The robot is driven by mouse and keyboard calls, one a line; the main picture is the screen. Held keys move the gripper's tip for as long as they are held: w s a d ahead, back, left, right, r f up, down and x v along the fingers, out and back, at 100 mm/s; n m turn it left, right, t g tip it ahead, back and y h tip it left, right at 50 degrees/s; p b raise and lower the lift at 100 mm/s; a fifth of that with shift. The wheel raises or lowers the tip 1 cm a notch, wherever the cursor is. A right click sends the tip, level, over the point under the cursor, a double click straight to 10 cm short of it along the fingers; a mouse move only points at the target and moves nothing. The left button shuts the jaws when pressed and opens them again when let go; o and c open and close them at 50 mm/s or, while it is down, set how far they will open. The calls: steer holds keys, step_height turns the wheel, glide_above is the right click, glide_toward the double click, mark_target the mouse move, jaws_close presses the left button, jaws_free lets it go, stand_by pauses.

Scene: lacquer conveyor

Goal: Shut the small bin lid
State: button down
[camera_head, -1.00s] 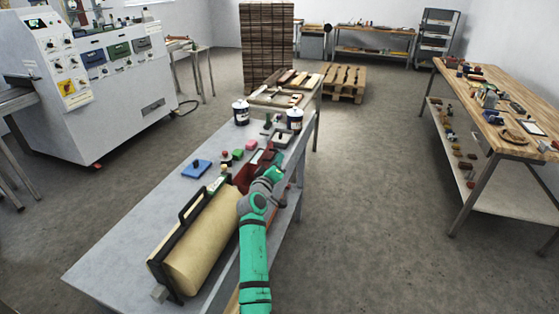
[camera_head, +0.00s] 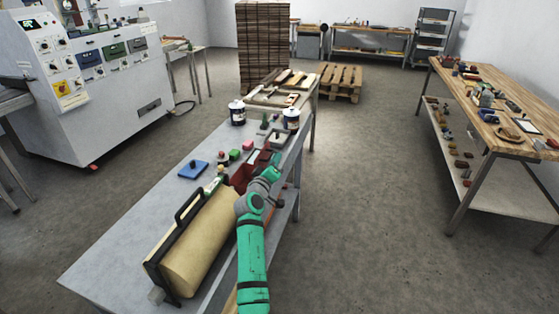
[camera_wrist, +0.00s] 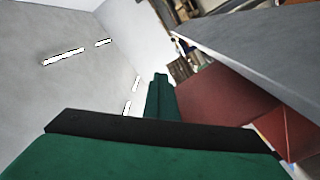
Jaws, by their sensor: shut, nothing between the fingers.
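A dark red bin (camera_head: 242,179) stands on the grey table beyond the roller. A raised dark red panel, which looks like its lid (camera_head: 263,158), stands at its far side, partly hidden by my arm. My gripper (camera_head: 275,159) is at the right side of the bin, close to the lid; I cannot tell whether they touch. In the wrist view the green fingers (camera_wrist: 158,90) are together with nothing between them. A broad dark red surface (camera_wrist: 222,92) of the bin or lid fills the space right of them. The bin's inside is mostly hidden.
A cream roller with a black handle (camera_head: 192,242) lies on the near grey table (camera_head: 120,258). A blue block (camera_head: 193,169), small pink and green blocks and two paint cans (camera_head: 237,113) stand further along. The floor right of the table is clear.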

steer(key=shift+a, duration=0.25)
steer(key=c, duration=2.3)
jaws_free()
steer(key=o, duration=0.4)
steer(key=shift+s+d, duration=0.1)
steer(key=shift+d, duration=0.25)
